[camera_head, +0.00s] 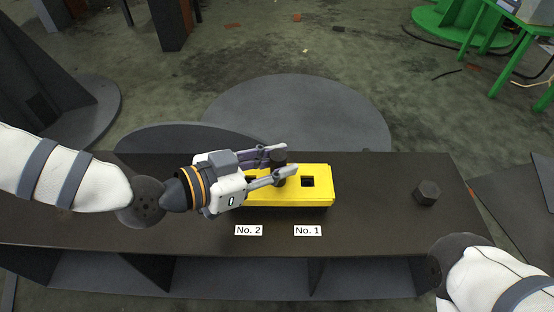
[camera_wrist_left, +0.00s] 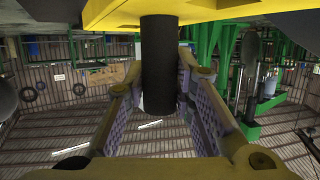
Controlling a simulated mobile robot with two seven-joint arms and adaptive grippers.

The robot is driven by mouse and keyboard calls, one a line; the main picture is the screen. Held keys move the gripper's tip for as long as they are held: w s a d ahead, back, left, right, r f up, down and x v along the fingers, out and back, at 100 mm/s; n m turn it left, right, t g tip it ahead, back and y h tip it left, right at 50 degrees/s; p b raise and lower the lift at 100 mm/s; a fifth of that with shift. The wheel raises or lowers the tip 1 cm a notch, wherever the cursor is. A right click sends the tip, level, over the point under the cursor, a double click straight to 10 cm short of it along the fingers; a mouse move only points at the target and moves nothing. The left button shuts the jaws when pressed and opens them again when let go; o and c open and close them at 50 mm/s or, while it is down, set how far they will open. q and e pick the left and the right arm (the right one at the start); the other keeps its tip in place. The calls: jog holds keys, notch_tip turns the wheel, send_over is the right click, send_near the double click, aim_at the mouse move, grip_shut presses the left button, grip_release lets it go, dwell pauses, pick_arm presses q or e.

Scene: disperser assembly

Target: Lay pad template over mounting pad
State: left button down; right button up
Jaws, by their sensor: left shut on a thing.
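A yellow slab with dark square openings (camera_head: 318,172) is at the middle of the dark table. It looks like the pad template, and a dark upright post stands on its top. My left gripper (camera_head: 284,160) comes in from the left and is shut on this post (camera_head: 279,156). In the left wrist view the black post (camera_wrist_left: 158,65) is between the fingers and meets the yellow slab (camera_wrist_left: 110,14) at the top edge. A yellow front face (camera_head: 285,207) shows below. I cannot tell the mounting pad apart from the template, or whether a gap lies between them. My right gripper is out of view.
The table (camera_head: 375,215) bears a label "No. 2" (camera_head: 249,230) and a label "No. 1" (camera_head: 308,231) in front of the slab. A dark hexagonal piece (camera_head: 427,193) stands at the right. The tabletop between it and the slab is clear.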

pick_arm(q)
jog(key=c, duration=1.3)
grip_release()
jog(key=v, duration=1.2)
jog(key=shift+r, duration=0.1)
